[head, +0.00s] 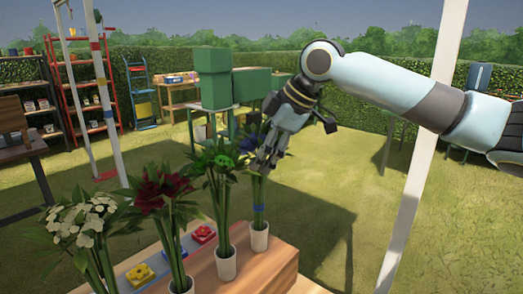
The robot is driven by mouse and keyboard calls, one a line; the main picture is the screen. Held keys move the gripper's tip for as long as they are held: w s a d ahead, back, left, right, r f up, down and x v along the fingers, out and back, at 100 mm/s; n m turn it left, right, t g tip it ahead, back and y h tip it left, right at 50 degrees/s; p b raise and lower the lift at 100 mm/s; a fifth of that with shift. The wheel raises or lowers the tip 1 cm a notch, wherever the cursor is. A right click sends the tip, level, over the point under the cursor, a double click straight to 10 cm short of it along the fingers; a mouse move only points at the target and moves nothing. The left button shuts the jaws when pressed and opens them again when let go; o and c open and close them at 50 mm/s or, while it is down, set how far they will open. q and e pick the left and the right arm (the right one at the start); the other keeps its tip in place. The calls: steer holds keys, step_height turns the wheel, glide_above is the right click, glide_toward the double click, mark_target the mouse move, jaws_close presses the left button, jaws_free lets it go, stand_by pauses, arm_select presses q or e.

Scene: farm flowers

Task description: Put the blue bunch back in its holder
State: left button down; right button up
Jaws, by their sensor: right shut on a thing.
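The blue bunch (258,190) has dark blue flowers, largely hidden behind my gripper, and long green stems with a blue band. It stands nearly upright at the right end of the row. Its lower stems reach into a white cup-like holder (259,238) on the wooden stand. How deep they sit I cannot tell. My right gripper (262,170) comes down from the upper right and is shut on the upper stems of the blue bunch, just below the flowers. My left gripper is not in view.
White (85,228), dark red (163,190) and green-topped (222,160) bunches stand in a row to the left, the last close beside the blue one. Yellow (141,274) and red (203,234) flower-shaped pieces lie on the stand. A white post (408,215) rises at right.

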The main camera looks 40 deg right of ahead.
steer(key=shift+f, duration=0.25)
steer(key=o, duration=1.3)
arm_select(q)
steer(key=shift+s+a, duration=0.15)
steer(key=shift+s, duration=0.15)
arm_select(e)
steer(key=o, duration=0.4)
steer(key=shift+c, duration=0.2)
